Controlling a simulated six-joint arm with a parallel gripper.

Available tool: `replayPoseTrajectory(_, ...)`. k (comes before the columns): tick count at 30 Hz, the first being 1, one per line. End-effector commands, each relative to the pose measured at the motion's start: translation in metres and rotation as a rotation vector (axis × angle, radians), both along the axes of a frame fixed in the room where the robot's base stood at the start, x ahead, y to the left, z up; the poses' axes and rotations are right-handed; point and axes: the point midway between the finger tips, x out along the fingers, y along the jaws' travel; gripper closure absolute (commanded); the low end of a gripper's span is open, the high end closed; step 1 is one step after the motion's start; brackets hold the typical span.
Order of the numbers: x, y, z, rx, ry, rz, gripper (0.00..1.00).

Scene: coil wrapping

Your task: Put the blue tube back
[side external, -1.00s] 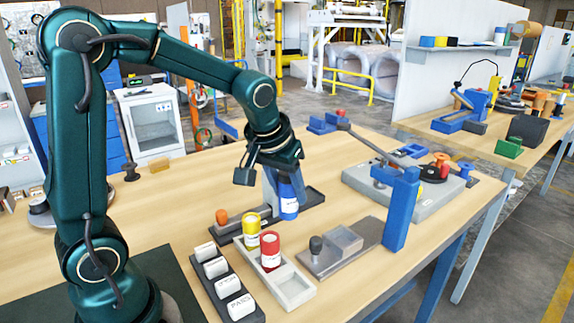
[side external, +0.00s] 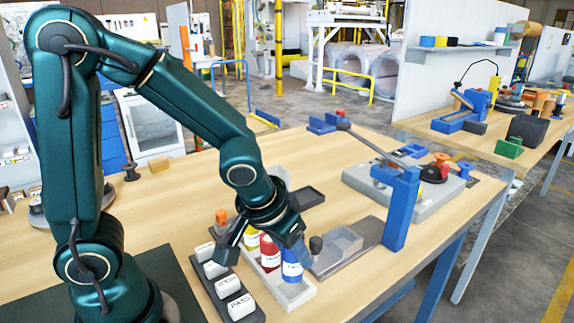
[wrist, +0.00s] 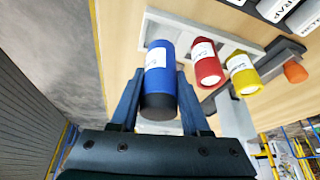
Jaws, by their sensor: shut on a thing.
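My gripper (side external: 291,252) is shut on the blue tube (side external: 292,271), which has a white label. In the wrist view the blue tube (wrist: 159,72) stands between the two fingers, dark end toward the camera. The tube is upright at the near end of the pale tray (side external: 296,297), in line with the red tube (side external: 270,255) and yellow tube (side external: 252,238) standing in it. I cannot tell whether its bottom touches the tray floor. My gripper partly hides the yellow and red tubes in the side view.
A dark rack of white labelled blocks (side external: 227,286) lies left of the tray. A grey fixture with a dark knob (side external: 316,244) and a blue post (side external: 401,210) stand to the right. An orange knob (side external: 221,216) is behind. The table's front right is clear.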

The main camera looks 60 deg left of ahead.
Motion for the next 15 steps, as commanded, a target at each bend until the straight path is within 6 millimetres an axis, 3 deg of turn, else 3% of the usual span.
replayPoseTrajectory(6,-0.001,0.0,-0.027,0.002,0.006,-0.002,1.0)
replayPoseTrajectory(15,-0.001,-0.001,-0.037,-0.004,0.002,-0.002,1.0)
